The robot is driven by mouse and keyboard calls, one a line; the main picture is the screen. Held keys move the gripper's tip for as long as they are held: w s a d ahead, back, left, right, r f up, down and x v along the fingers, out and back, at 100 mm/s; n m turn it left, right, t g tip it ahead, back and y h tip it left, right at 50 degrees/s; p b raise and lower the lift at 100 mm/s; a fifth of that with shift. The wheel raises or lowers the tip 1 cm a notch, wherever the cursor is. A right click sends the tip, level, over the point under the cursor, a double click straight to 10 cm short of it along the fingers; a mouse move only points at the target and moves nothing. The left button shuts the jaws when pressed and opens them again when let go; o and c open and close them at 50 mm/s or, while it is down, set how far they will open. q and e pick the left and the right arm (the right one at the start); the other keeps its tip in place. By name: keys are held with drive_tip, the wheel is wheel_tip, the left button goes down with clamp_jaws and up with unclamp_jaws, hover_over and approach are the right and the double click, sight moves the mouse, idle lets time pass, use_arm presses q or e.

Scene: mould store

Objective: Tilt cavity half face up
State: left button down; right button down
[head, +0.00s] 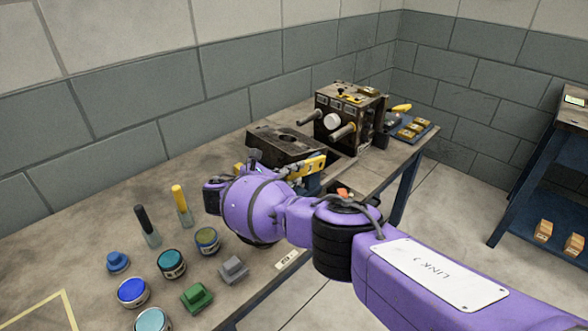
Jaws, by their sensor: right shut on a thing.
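The cavity half, as I take it, is a dark steel block (272,136) with a round recess in its upper face, at the back of the bench. The recessed face points mostly upward; I cannot tell whether it lies fully flat. A yellow bar (312,165) with dark marks is at its near side. My right gripper (296,174) is at this near side, shut on the block or its yellow bar; my purple wrist hides most of the contact. The other mould half (361,107) stands upright behind to the right, with guide pins and a pale round core. My left gripper is not in view.
On the bench (60,245), several paint tins (132,291), brushes (182,205) and small green (197,296) and grey blocks (233,269) stand at the near left. A blue tray (428,127) with brass pieces is at the far right end. A blue shelf unit (530,190) stands across the floor.

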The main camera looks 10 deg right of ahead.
drive_tip(key=shift+s+a+f+t+h+b, duration=0.15)
drive_tip(key=shift+f+h+b, duration=0.15)
drive_tip(key=shift+f, duration=0.35)
drive_tip(key=shift+s+a+f+t+h+b, duration=0.1)
drive_tip(key=shift+s+f+t+h+b, duration=0.1)
drive_tip(key=shift+f+b, duration=0.3)
drive_tip(key=shift+w+f, duration=0.1)
drive_tip(key=shift+f, duration=0.05)
drive_tip(key=shift+w, duration=0.1)
drive_tip(key=c, duration=1.8)
unclamp_jaws()
drive_tip(key=shift+r, duration=0.25)
drive_tip(key=shift+c, duration=0.2)
drive_tip(key=shift+o, duration=0.4)
drive_tip(key=shift+h, duration=0.3)
drive_tip(key=v, duration=1.2)
drive_tip(key=shift+d, duration=0.15)
